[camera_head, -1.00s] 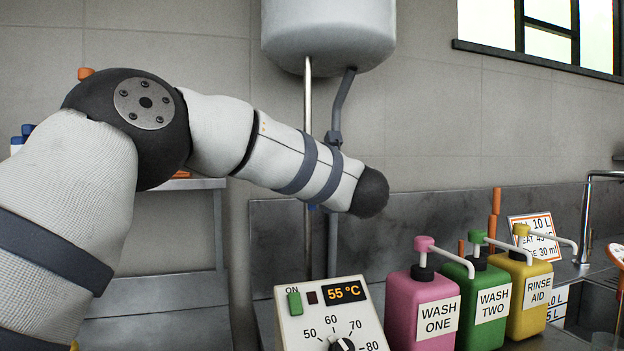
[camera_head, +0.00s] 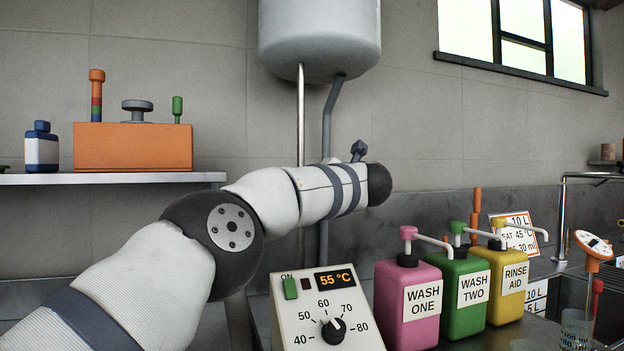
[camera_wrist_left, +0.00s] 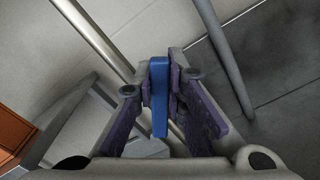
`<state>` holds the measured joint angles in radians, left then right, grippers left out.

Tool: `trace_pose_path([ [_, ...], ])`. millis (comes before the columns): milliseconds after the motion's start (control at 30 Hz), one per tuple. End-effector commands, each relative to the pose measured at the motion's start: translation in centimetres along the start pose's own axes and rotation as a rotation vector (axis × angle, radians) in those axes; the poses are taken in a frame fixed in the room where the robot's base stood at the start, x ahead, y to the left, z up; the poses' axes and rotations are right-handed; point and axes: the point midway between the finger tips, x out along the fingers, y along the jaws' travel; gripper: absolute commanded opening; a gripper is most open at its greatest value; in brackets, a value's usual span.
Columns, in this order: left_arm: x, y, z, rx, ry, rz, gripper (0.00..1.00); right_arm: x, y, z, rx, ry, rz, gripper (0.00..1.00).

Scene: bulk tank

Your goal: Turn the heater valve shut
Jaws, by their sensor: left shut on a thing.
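The blue lever (camera_wrist_left: 160,98), which looks like the heater valve's handle, stands between my left gripper's fingers in the left wrist view. My left gripper (camera_wrist_left: 160,72) is shut on it, with a purple-padded finger on each side. A shiny pipe (camera_wrist_left: 98,40) runs just behind. In the head view my left arm reaches across the pipes under the grey heater tank (camera_head: 320,38), and its forearm hides the gripper and the lever. Whether the lever lies along or across its pipe cannot be told. My right gripper is not in view.
A control box (camera_head: 322,312) reading 55 °C stands below my forearm. Pink (camera_head: 407,300), green (camera_head: 463,295) and yellow (camera_head: 500,284) pump bottles stand to its right. A shelf (camera_head: 110,178) holds an orange box (camera_head: 133,147) at left.

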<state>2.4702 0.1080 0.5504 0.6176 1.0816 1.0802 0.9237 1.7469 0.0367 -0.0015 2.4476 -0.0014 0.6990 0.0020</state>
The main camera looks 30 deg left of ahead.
Motion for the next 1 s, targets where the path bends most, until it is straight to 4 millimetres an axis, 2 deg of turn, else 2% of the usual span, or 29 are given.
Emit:
trace_pose_path([
  [600, 0.0, -2.7, -1.3, 0.582, 0.002, -0.003, 0.00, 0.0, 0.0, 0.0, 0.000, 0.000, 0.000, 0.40],
  [1000, 0.0, -3.7, -2.2, 0.868, -0.001, -0.003, 0.00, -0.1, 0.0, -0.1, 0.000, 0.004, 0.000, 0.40],
])
